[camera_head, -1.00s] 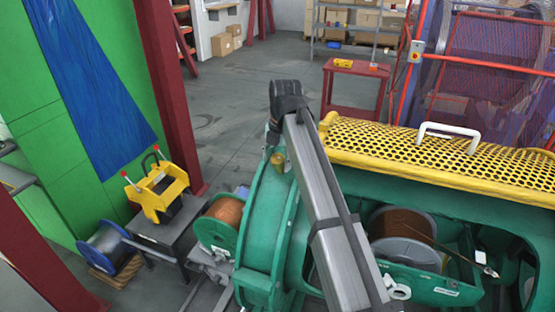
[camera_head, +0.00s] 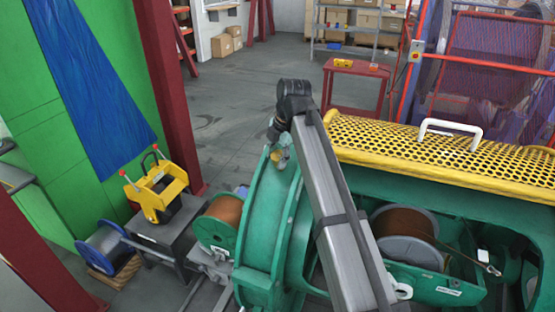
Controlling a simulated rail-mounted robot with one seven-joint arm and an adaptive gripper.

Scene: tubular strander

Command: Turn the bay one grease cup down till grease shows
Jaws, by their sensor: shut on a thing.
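The grease cup (camera_head: 283,159) is a small brass-coloured fitting on top of the green bearing ring (camera_head: 265,205), at the middle of the head view. My gripper (camera_head: 279,149) is at the cup, below the dark wrist at the end of my grey arm, and is shut on it. The fingers are small and partly hidden by my arm, so their exact hold is hard to see. I cannot make out any grease at the cup.
A yellow perforated guard with a white handle (camera_head: 450,130) lies right of my arm. Copper-wound spools (camera_head: 405,225) sit in the green frame below. A yellow device (camera_head: 158,188) stands on a grey stand at left. Open floor lies behind, before a red table (camera_head: 355,68).

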